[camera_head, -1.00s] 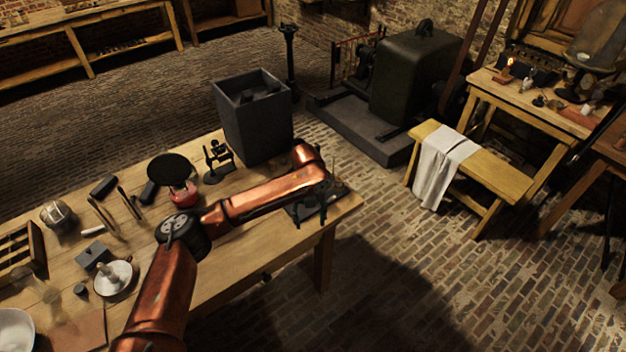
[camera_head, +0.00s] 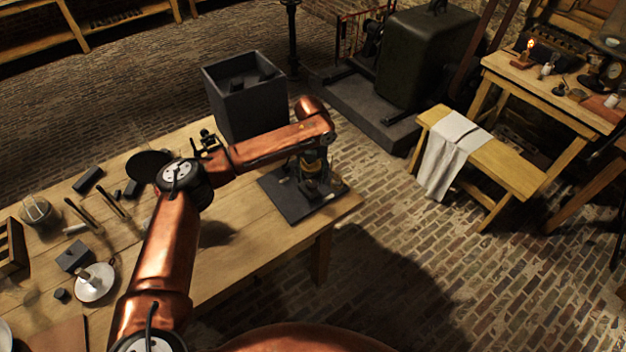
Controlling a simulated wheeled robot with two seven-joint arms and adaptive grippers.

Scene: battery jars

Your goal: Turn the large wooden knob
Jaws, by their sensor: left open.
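My left arm reaches in from the left, over the wooden table (camera_head: 235,265). My left gripper (camera_head: 312,188) points down over a dark flat board (camera_head: 288,207) at the table's right end. Its jaws are open, but small and dark in this view. Small pale and brassy parts show on the board around the gripper. I cannot make out which of them is the large wooden knob, and the gripper and forearm cover part of the board. I cannot tell if the gripper touches anything there. My right gripper is not in view.
A dark open box (camera_head: 245,100) stands on the table just behind my left forearm. A black round disc (camera_head: 150,165), tools and a white candle dish (camera_head: 94,283) lie to the left. A bench with a white cloth (camera_head: 450,152) stands apart on the right, across brick floor.

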